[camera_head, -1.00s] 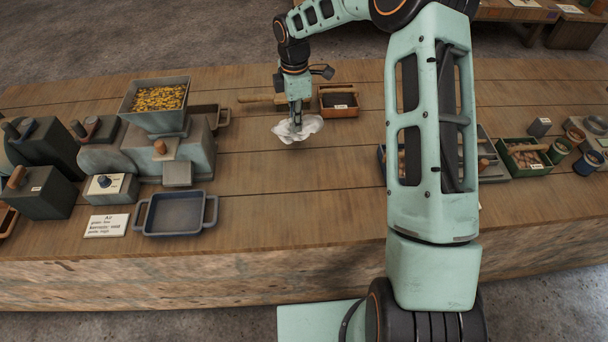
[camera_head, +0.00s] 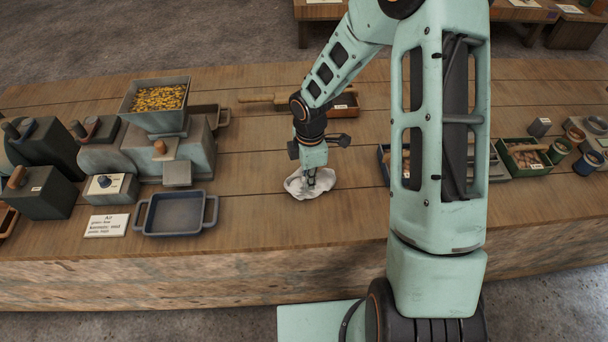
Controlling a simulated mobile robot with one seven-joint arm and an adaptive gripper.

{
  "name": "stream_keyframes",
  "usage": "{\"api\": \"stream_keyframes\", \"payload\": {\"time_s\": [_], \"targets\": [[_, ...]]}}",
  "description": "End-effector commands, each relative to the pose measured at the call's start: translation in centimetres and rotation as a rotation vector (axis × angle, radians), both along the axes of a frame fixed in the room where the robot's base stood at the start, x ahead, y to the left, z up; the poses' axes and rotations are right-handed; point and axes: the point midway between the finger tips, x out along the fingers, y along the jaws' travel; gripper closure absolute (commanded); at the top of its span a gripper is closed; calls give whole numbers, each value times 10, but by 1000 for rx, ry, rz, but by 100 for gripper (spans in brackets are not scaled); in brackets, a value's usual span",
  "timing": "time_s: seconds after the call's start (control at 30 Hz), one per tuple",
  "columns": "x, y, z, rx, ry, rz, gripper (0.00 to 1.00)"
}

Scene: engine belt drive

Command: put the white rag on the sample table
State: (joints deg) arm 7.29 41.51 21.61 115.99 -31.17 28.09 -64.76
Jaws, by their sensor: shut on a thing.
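The white rag (camera_head: 297,186) is a crumpled cloth at the middle of the long wooden table, toward its front half. My gripper (camera_head: 311,184) points down into the rag and is shut on it. The fingertips are partly hidden by the cloth. I cannot tell whether the rag touches the tabletop or hangs just above it. No table in view carries a readable label naming it the sample table; other wooden tables (camera_head: 320,12) stand at the top edge, partly cut off.
A blue-grey tray (camera_head: 174,213) and a machine with a hopper of yellow bits (camera_head: 158,98) stand to the left. A small wooden box (camera_head: 345,108) and a wooden roller (camera_head: 262,98) lie behind. The table's front middle is clear.

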Motion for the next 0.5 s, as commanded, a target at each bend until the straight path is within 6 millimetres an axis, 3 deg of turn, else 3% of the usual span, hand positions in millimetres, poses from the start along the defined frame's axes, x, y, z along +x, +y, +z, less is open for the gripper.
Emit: {"api": "stream_keyframes", "payload": {"time_s": [0.4, 0.5], "targets": [[-7, -1, -5, 0, 0, 1, 100], [-7, -1, -5, 0, 0, 1, 84]]}}
